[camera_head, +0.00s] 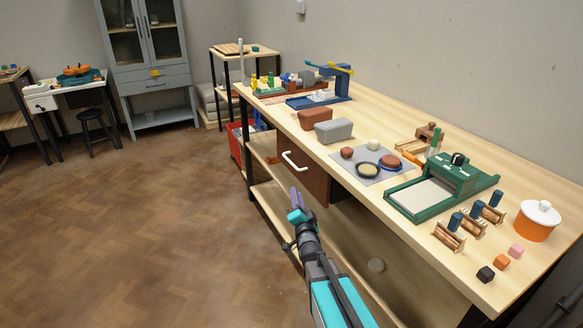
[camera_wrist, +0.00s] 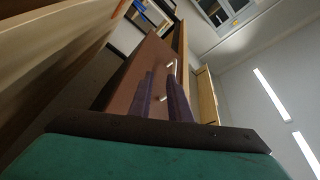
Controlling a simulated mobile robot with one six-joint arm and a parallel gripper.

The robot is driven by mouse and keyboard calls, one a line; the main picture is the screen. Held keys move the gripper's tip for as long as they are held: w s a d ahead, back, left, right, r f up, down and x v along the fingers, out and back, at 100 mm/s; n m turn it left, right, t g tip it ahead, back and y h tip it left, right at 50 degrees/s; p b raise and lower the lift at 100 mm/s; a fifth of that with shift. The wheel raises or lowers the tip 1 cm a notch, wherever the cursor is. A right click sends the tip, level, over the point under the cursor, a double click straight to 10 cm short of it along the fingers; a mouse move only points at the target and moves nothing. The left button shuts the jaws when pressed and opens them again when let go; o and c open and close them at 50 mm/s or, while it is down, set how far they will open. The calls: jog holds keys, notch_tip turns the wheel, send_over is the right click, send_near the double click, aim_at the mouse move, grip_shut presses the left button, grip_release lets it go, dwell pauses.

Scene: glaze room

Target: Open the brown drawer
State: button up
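The brown drawer (camera_head: 312,181) hangs under the edge of the long wooden table, and its front looks flush with that edge, so it appears shut. Its white bar handle (camera_head: 294,161) is on the front face. My gripper (camera_head: 296,197) is in front of and below the handle in the head view, apart from it. In the wrist view the two purple fingers (camera_wrist: 161,96) are spread with a gap between them and hold nothing. The brown drawer front (camera_wrist: 136,76) lies behind them, and white parts of the handle (camera_wrist: 171,66) show near and between the fingertips.
The tabletop (camera_head: 376,211) above carries a green press (camera_head: 450,182), a grey mat with bowls, brown and grey blocks, and an orange pot (camera_head: 537,221). A lower shelf (camera_head: 345,238) runs beneath. A red crate (camera_head: 236,143) stands beyond the drawer. The floor to the left is clear.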

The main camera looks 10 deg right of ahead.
aim_at(291, 162)
notch_tip(291, 162, up, 3)
jog(key=shift+w+r+m+t, duration=0.2)
jog(key=shift+m+t, duration=0.1)
jog(key=shift+t, duration=0.3)
jog(key=shift+p+x, duration=0.65)
jog(key=shift+x, duration=6.2)
jog(key=shift+d, duration=0.1)
grip_shut()
